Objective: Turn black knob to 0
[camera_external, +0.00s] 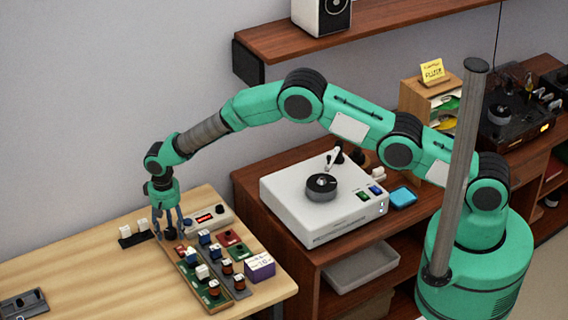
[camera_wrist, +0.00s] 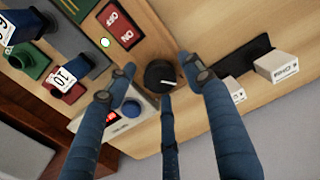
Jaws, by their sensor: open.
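The black knob (camera_wrist: 158,72) is round with a white pointer mark on its top and sits on a brown board in the wrist view. My gripper (camera_wrist: 160,82) has blue fingers, spread open around the knob. One finger is to its left, one to its right and one below it in the picture. I cannot tell whether any finger touches it. In the external view my gripper (camera_external: 168,230) points down at the far end of the board on the wooden table, and its fingers largely hide the knob. No number scale around the knob is readable.
A red ON/OFF switch (camera_wrist: 121,24) and a small green light (camera_wrist: 105,42) are close to the knob. A white box with a red display (camera_external: 208,218) stands beside the fingers. White blocks (camera_wrist: 275,66) lie near a black strip. Several components crowd the board; the table's left is mostly clear.

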